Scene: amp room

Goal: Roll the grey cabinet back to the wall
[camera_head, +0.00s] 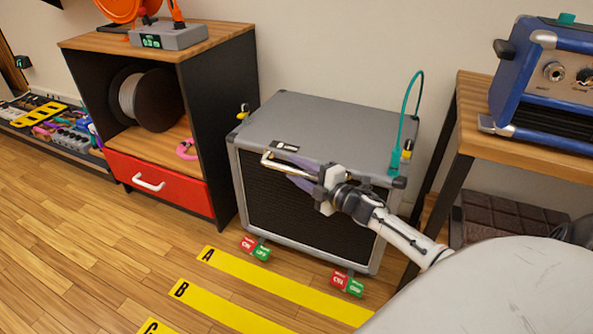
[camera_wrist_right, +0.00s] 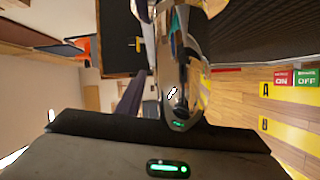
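The grey cabinet (camera_head: 325,130) has a grey top, a black mesh front and metal edges. It stands near the wall, its front feet just behind the yellow strip marked A (camera_head: 285,285). A metal bar handle (camera_head: 268,163) sits at its upper front edge and shows large in the wrist view (camera_wrist_right: 180,60). My right gripper (camera_head: 292,171) is at the handle, its two fingers apart with the bar between them. In the wrist view one finger stands clear of the bar; the other is hidden. Red and green ON/OFF pedals (camera_head: 256,248) (camera_head: 347,284) are at the cabinet's lower front. My left gripper is not in view.
A wooden shelf unit (camera_head: 222,90) with a red drawer stands close on the left. A wooden table (camera_head: 530,149) carrying a blue amp (camera_head: 550,85) stands on the right. A green cable (camera_head: 418,95) loops above the cabinet. Floor strip B (camera_head: 225,308) lies in front on open floor.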

